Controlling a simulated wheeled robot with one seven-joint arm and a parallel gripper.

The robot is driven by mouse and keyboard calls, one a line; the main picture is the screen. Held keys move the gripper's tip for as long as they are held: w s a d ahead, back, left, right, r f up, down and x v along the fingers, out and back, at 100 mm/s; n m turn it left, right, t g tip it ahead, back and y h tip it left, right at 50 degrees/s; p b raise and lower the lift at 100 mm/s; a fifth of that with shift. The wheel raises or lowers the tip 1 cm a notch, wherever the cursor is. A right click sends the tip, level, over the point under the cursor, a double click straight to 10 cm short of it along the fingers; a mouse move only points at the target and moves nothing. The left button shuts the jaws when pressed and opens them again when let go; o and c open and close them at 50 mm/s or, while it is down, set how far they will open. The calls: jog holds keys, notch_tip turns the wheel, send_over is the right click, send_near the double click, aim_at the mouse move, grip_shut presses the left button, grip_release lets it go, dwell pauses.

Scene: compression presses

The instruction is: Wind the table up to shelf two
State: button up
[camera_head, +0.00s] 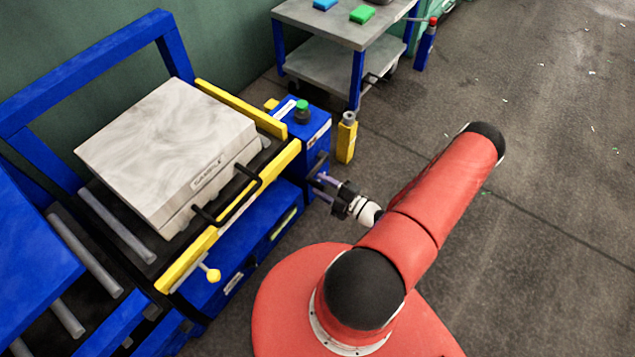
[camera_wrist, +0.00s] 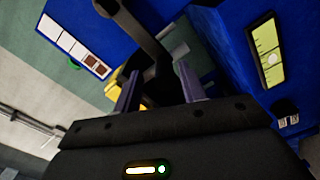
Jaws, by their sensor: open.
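The blue lift table carries a pale block marked SAMPLE (camera_head: 165,150) on its dark bed between yellow rails (camera_head: 190,258). A dark crank (camera_head: 317,166) sits on the table's right end. My gripper (camera_head: 318,182) is beside that end, close to the crank. In the wrist view my gripper (camera_wrist: 158,88) is open, and the dark crank arm (camera_wrist: 148,38) reaches down to between its two fingers. Whether a finger touches it I cannot tell. A label strip of white and brown squares (camera_wrist: 73,46) shows on a blue face, and a yellow-green gauge (camera_wrist: 267,52) on another.
A blue box with a green button (camera_head: 302,112) stands above the crank. A yellow post (camera_head: 346,140) stands close behind my gripper. A grey cart (camera_head: 335,65) with coloured blocks is at the back.

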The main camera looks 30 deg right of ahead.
jog(key=shift+v, duration=2.75)
